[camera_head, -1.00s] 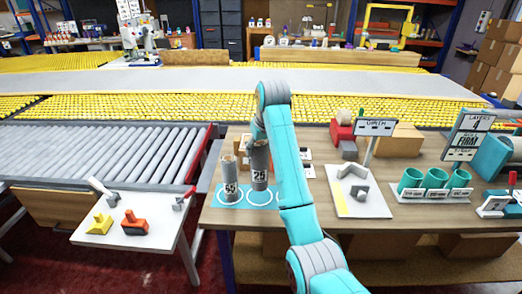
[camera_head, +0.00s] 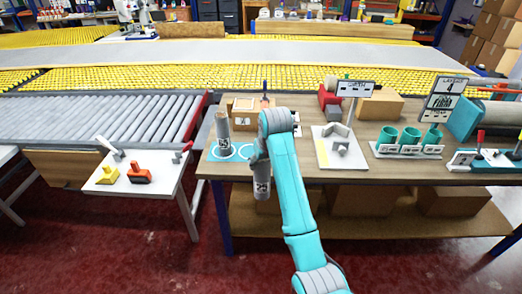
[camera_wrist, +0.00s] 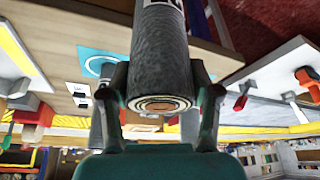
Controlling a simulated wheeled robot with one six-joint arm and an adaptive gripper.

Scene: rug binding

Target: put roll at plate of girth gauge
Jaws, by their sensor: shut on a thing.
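My gripper (camera_head: 259,160) is shut on a grey roll (camera_head: 262,186) with a white number label. The roll hangs upright in front of the table's front edge, apart from the table. In the wrist view, the two fingers of my gripper (camera_wrist: 162,92) clasp the roll (camera_wrist: 160,55), and its ringed end faces the camera. The girth gauge (camera_head: 356,88) stands right of my arm, with a sign on a post. Nothing else lies on the plate.
Another grey roll (camera_head: 223,135) stands on the blue mat (camera_head: 216,155), beside an empty white ring. Teal cups (camera_head: 410,137) stand right of the gauge. A small side table (camera_head: 117,186) with yellow and red tools is at left. Red floor lies open in front.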

